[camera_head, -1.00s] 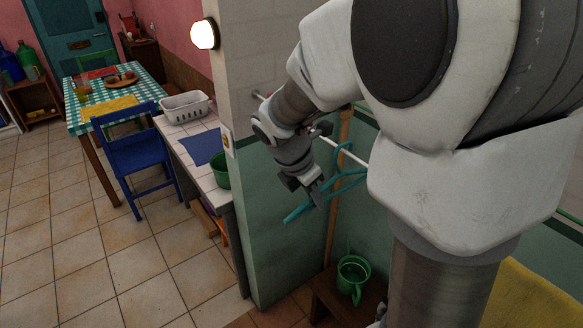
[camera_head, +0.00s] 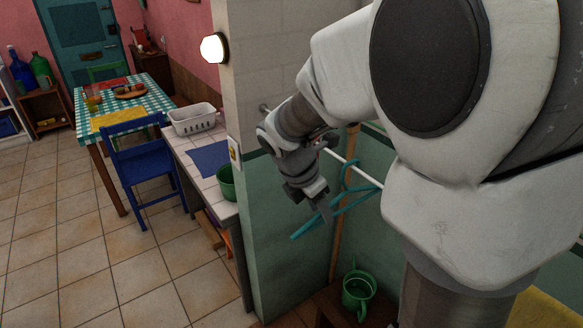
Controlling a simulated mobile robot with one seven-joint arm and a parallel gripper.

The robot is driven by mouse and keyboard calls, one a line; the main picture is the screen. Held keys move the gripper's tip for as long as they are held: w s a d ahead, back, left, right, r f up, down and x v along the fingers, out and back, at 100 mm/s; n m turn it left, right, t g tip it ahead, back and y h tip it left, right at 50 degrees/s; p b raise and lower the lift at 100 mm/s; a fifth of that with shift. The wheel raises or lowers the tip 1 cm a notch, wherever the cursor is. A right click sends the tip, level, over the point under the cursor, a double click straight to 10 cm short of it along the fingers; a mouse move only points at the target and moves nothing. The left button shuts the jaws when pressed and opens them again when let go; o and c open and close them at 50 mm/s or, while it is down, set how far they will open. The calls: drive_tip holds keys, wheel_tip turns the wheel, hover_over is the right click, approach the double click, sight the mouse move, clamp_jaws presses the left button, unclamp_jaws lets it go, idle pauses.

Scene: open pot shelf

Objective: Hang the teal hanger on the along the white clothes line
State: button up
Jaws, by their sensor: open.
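The teal hanger (camera_head: 341,206) hangs in the alcove in the head view, with its hook up at the white clothes line (camera_head: 352,168). The line runs from the wall down to the right and passes behind my arm. My gripper (camera_head: 325,214) is open, its fingers pointing down beside the hanger's left part. I cannot tell whether the fingers touch the hanger. The hanger's right end and part of the line are hidden by my arm, and how the hook sits on the line is hard to see.
A green watering can (camera_head: 357,292) stands on a brown stool below. A wooden pole (camera_head: 341,222) leans on the green wall. The wall's corner edge is close left of my gripper. Farther left are a counter with a white basket (camera_head: 193,119), a blue chair (camera_head: 142,165) and a table.

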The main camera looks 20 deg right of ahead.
drive_tip(key=v, duration=1.6)
drive_tip(key=s+f+m+t+y, duration=0.2)
drive_tip(key=s+m, duration=0.5)
drive_tip(key=m, duration=0.4)
drive_tip(key=s+f+m+t+y, duration=0.2)
drive_tip(key=s+m, duration=0.5)
drive_tip(key=m, duration=0.4)
drive_tip(key=shift+d+p, duration=0.35)
drive_tip(key=shift+d, duration=0.05)
